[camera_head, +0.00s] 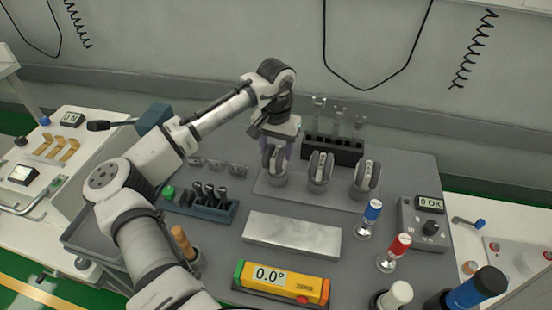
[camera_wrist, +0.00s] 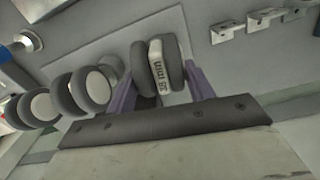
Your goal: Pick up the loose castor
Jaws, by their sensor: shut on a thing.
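Three dark grey twin-wheel castors stand in a row on a grey plate (camera_head: 340,196). The left castor (camera_head: 276,172) is between the purple fingers of my gripper (camera_head: 279,150), which is shut on it. The wrist view shows this castor (camera_wrist: 158,68) as two dark wheels around a pale, marked middle, with a finger on each side. The middle castor (camera_head: 320,168) and right castor (camera_head: 366,178) stand apart to its right. Whether the held castor touches the plate is unclear. No visible mark tells which castor is loose.
A black rack (camera_head: 332,150) with upright items stands behind the castors. A teal holder (camera_head: 205,207) and metal brackets (camera_head: 218,166) are to the left. A metal block (camera_head: 292,234) and a yellow level (camera_head: 282,284) lie in front. Red- and blue-topped pieces stand at right.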

